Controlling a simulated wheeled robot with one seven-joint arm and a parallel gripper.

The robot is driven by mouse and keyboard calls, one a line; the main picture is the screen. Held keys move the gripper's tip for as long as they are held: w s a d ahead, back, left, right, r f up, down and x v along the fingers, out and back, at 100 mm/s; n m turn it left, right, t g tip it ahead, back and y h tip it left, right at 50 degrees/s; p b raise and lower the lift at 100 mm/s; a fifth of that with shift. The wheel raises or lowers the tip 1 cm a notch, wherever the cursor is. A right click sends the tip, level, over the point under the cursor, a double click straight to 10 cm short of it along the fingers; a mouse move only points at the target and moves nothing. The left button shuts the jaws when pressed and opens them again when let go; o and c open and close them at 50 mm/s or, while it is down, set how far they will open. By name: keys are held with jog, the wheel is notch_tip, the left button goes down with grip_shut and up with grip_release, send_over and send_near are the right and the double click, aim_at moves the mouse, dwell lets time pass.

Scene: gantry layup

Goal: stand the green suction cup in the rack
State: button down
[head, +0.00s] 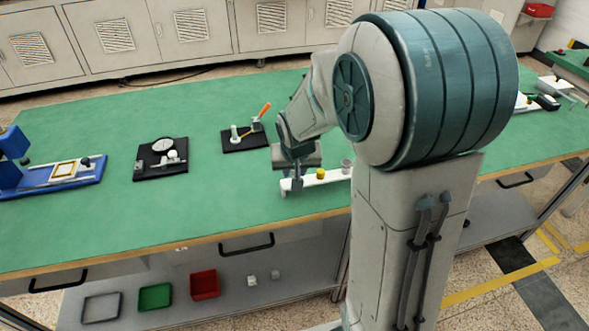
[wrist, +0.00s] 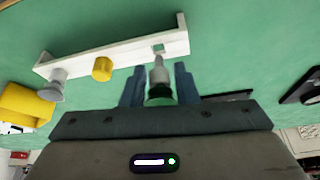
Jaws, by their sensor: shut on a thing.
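The green suction cup (wrist: 160,95) has a pale grey stem and sits between the two blue-grey fingers of my gripper (wrist: 159,88), which is shut on it. The white rack (wrist: 130,52) lies just beyond the fingertips in the wrist view. A yellow cup (wrist: 102,69) and a grey cup (wrist: 56,86) stand in the rack. In the head view my gripper (head: 297,184) is over the left end of the rack (head: 325,180), and the green cup is hidden.
Black boards with a dial gauge (head: 163,145) and an orange-handled tool (head: 263,110) lie to the left on the green bench (head: 100,215). A blue fixture (head: 60,185) is farther left. A yellow object (wrist: 25,104) shows at the wrist view's left edge. Bench around the rack's left end is clear.

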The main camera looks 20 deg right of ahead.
jog(key=shift+f, duration=0.15)
jog(key=shift+f+b, duration=0.35)
jog(key=shift+b, duration=0.15)
jog(key=shift+f+b, duration=0.3)
jog(key=c, duration=1)
grip_release()
jog(key=shift+c, duration=0.2)
jog(key=p+v, duration=0.1)
jog(key=v, duration=1.2)
jog(key=shift+s+r, duration=0.2)
jog(key=shift+r, duration=0.15)
